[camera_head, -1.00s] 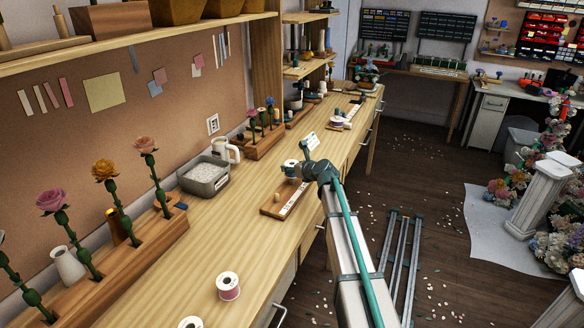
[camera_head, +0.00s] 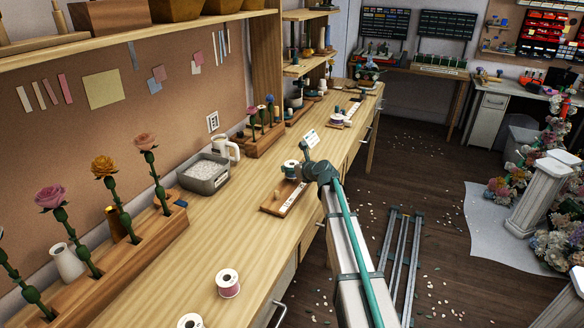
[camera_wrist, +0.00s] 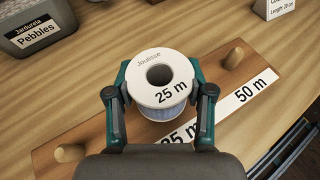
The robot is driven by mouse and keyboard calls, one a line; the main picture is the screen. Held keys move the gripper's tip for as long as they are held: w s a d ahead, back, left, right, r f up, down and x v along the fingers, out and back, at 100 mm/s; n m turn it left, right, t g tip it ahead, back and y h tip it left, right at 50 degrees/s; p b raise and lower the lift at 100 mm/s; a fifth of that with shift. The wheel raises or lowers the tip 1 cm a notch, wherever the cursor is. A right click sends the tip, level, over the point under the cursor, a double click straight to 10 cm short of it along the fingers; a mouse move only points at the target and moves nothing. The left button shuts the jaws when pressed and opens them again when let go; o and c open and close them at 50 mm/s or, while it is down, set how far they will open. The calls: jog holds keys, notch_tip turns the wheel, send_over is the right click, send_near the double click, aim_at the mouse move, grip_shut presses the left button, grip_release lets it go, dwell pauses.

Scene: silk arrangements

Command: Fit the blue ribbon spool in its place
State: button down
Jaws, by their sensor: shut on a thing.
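The blue ribbon spool (camera_wrist: 159,82) has a white top flange marked "25 m" and blue ribbon below it. My gripper (camera_wrist: 160,95) is shut on it, one teal finger on each side; it also shows in the head view (camera_head: 303,170). The spool is upright above the wooden peg board (camera_wrist: 100,130), which also shows in the head view (camera_head: 270,209). One bare peg (camera_wrist: 69,153) stands to the left and another (camera_wrist: 235,55) to the right. The board's label strip (camera_wrist: 237,99) reads "25 m" and "50 m". The spool hole looks dark; I cannot tell whether a peg is inside.
A grey pebble bin (camera_head: 205,182) stands behind the board. A flower rack (camera_head: 150,240) is at the left. A pink spool (camera_head: 228,283) and another spool (camera_head: 190,322) stand nearer on the bench (camera_head: 190,270). A small white sign (camera_head: 311,136) stands beyond the gripper.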

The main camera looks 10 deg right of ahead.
jog(key=shift+f+b, duration=0.6)
jog(key=shift+f, duration=0.85)
grip_release()
dwell(0.3)
jog(key=shift+s, duration=0.1)
dwell(0.6)
jog(key=shift+p+v, duration=1.25)
jog(key=shift+v, duration=2.15)
